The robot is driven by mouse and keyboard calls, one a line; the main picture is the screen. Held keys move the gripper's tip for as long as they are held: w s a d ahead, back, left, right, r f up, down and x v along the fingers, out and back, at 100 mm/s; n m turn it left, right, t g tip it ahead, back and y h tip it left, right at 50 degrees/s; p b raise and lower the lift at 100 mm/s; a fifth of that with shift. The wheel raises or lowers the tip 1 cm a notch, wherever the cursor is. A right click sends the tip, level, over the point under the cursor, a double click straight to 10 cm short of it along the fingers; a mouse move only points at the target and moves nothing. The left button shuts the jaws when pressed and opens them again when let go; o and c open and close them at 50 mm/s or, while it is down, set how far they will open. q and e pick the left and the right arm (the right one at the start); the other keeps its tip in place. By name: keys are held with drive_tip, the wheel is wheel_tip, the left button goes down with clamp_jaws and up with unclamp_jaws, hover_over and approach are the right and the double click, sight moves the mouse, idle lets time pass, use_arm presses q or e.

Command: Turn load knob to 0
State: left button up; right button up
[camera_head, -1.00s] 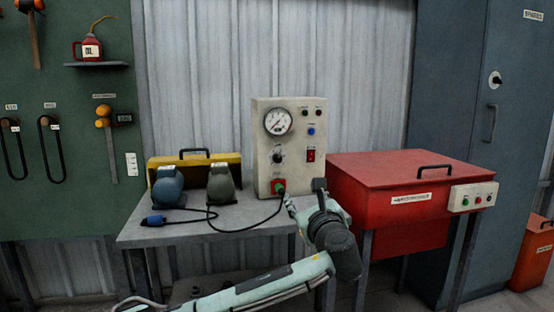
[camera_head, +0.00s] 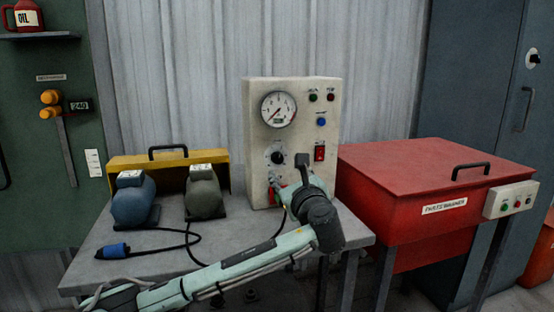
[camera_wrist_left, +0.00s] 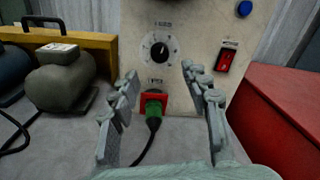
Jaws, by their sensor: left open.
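The load knob (camera_head: 277,158) is a small black dial on a white scale plate, on the front of the beige test panel (camera_head: 318,92). In the left wrist view the knob (camera_wrist_left: 159,51) sits just above and beyond my open fingertips, not touched; its exact setting is too small to read. My left gripper (camera_head: 284,186) is in front of the lower panel, its fingers spread and empty. In the wrist view the left gripper (camera_wrist_left: 160,74) straddles the view of a green plug (camera_wrist_left: 153,112) in a red socket below the knob. My right gripper is out of view.
A pressure gauge (camera_head: 278,109), a blue button (camera_head: 321,122) and a red switch (camera_head: 319,153) are near the knob. Two motors, blue (camera_head: 133,200) and dark green (camera_head: 204,193), stand left on the grey table (camera_head: 160,250). A red parts washer (camera_head: 420,170) stands right.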

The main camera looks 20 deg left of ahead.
sight(279, 160)
use_arm(q)
drive_tip(key=x, duration=0.7)
drive_tip(key=shift+w+p, duration=0.1)
drive_tip(key=shift+p, duration=0.2)
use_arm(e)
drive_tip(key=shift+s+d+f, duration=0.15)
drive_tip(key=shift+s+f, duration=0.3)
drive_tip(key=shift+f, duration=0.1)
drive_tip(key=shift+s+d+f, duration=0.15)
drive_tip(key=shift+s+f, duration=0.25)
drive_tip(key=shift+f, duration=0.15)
use_arm(q)
clamp_jaws()
